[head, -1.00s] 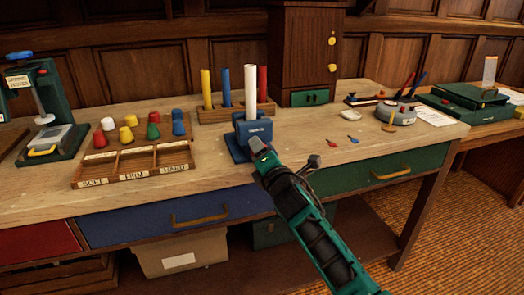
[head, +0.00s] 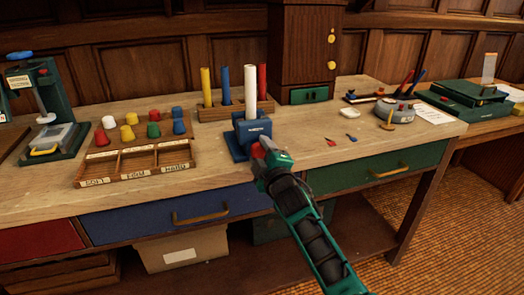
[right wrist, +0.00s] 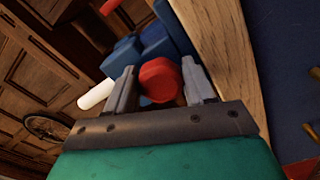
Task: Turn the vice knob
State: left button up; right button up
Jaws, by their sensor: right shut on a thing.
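The blue vice (head: 240,148) stands at the front edge of the wooden bench, with a white rod (head: 251,90) upright at its top. In the head view I cannot tell how firmly the vice holds the rod. My right gripper (head: 261,149) reaches the front of the vice from below. The right wrist view shows the red vice knob (right wrist: 160,80) between the two grey fingers of my right gripper (right wrist: 160,88), which is shut on it. The vice body (right wrist: 152,40) and white rod (right wrist: 97,95) show beyond the fingers. My left gripper is not in view.
A rack (head: 214,113) with yellow, blue and red rods stands behind the vice. A sectioned wooden tray (head: 135,164) and several coloured knobs lie to the left. Small red and blue pieces (head: 351,138) lie to the right. Drawer handles (head: 200,217) stick out below the bench top.

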jog(key=m+p, duration=0.1)
jog(key=m, duration=0.3)
jog(key=shift+a+m, duration=0.1)
jog(key=shift+m, duration=0.3)
jog(key=m+p, duration=0.1)
jog(key=m, duration=0.2)
jog(key=shift+f+m, duration=0.1)
jog(key=shift+m, duration=0.2)
jog(key=m, duration=0.2)
jog(key=shift+m+p, duration=0.35)
jog(key=shift+m, duration=0.05)
jog(key=m, duration=0.3)
jog(key=shift+a+m, duration=0.1)
jog(key=shift+m, duration=0.2)
jog(key=m, duration=0.6)
jog(key=shift+s+a, duration=0.1)
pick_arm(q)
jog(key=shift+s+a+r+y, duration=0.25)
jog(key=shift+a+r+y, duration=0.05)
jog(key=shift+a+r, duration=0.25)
pick_arm(e)
jog(key=m, duration=0.5)
jog(key=shift+m, duration=0.4)
